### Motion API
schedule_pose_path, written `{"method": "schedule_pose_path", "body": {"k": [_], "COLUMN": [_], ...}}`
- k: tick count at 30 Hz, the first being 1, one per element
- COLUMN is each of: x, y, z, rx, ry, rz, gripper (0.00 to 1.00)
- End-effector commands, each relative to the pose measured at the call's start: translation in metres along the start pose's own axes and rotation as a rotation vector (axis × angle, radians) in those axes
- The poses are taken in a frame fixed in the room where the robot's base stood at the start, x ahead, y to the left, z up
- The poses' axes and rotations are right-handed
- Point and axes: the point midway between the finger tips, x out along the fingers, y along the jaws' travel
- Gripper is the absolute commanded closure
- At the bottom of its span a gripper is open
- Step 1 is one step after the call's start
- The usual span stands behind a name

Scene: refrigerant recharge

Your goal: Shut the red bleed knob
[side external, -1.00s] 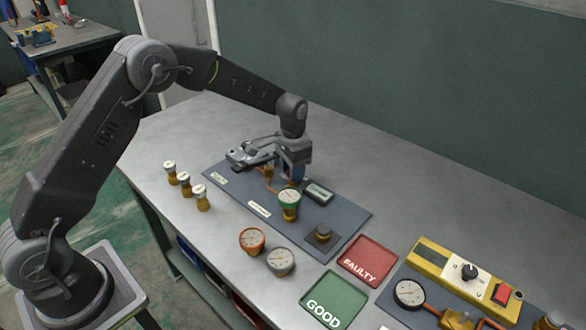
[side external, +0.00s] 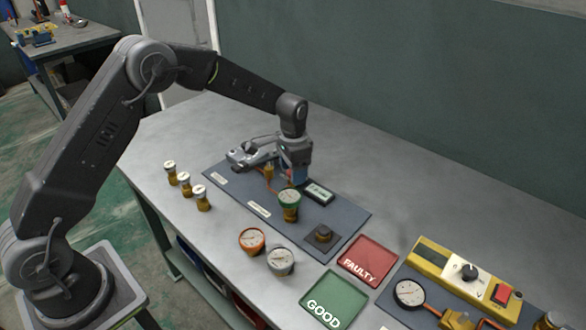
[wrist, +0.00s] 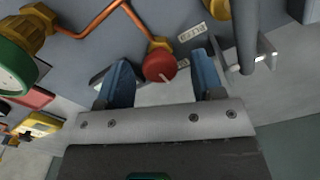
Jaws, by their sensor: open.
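The red bleed knob (wrist: 160,66) is round with a white pointer line and sits on a brass fitting on the grey panel (wrist: 92,50). A small label (wrist: 192,33) lies beside it. My gripper (wrist: 163,75) is open, with one blue finger on each side of the knob in the wrist view. I cannot tell how deep the fingers reach around it or whether they touch it. In the side external view my gripper (side external: 292,178) is low over the back of the panel, and I cannot make out the knob there.
A green-rimmed gauge (side external: 289,197) stands just in front of my gripper, with a small display (side external: 319,193) to its right. Copper pipe (wrist: 105,17) runs to the fitting. Brass-based gauges stand at left. FAULTY (side external: 368,262) and GOOD (side external: 326,299) trays lie to the right.

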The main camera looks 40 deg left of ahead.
Motion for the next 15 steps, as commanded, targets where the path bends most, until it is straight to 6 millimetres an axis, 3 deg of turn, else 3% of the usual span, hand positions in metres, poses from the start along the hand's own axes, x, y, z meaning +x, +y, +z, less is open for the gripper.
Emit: {"method": "schedule_pose_path", "body": {"k": [8,15], "x": [-0.003,-0.04], "y": [0.0,-0.001], "z": [0.0,-0.001], "rx": [-0.001,-0.001], "ry": [0.001,0.006], "rz": [0.0,-0.002], "gripper": [0.39,0.39]}}
